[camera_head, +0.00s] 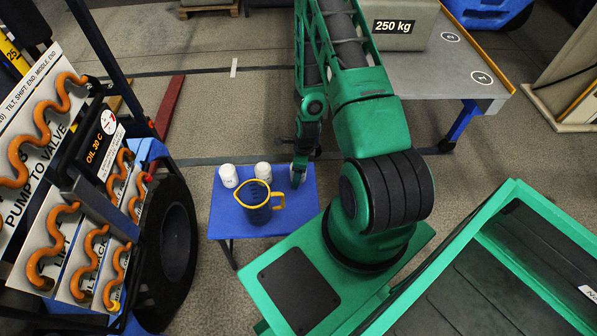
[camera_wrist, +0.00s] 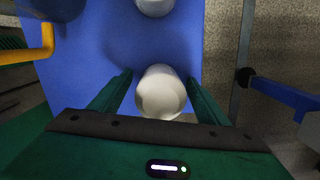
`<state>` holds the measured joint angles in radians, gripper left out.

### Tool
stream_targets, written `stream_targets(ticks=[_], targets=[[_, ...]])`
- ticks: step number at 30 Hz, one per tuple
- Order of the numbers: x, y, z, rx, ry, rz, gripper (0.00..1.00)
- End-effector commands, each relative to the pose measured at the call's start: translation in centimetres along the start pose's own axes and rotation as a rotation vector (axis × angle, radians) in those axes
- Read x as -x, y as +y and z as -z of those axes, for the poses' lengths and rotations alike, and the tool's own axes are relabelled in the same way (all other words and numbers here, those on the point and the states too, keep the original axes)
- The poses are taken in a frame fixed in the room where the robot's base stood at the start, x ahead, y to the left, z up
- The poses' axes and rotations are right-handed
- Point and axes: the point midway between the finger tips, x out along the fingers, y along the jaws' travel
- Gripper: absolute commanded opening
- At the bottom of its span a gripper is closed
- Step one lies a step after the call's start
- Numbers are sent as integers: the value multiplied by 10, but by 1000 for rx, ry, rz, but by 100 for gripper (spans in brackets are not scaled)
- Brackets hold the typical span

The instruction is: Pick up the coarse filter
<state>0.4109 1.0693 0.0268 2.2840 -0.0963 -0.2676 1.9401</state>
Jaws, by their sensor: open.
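Several white canisters stand on a small blue table (camera_head: 285,222), and I cannot read which one is the coarse filter. One white canister (camera_wrist: 160,92) is between the two green fingers of my gripper (camera_wrist: 156,90) in the wrist view, with narrow gaps on both sides. In the head view my gripper (camera_head: 300,168) is low over the table's back right and mostly hides that canister. A second canister (camera_head: 263,171) stands left of my gripper; a third canister (camera_head: 228,176) stands at the back left. One more shows at the wrist view's top edge (camera_wrist: 155,5).
A dark blue jug (camera_head: 256,206) with yellow rim and handle stands on the table in front of the canisters. Its yellow handle (camera_wrist: 38,50) is left of my gripper in the wrist view. A panel of orange hoses (camera_head: 75,190) stands left; a grey table (camera_head: 450,70) stands at back right.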

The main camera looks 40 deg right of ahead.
Motion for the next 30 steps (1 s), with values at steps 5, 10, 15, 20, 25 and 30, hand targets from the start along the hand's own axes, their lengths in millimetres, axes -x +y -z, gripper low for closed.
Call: stream_targets(ticks=[5,10,15,20,25,30], targets=[[-4,0,0,0,0,1,69],[-4,0,0,0,0,1,62],[-4,0,0,0,0,1,22],[-4,0,0,0,0,1,17],[-2,0,-1,0,-1,1,17],[7,-1,-2,0,-1,3,17]])
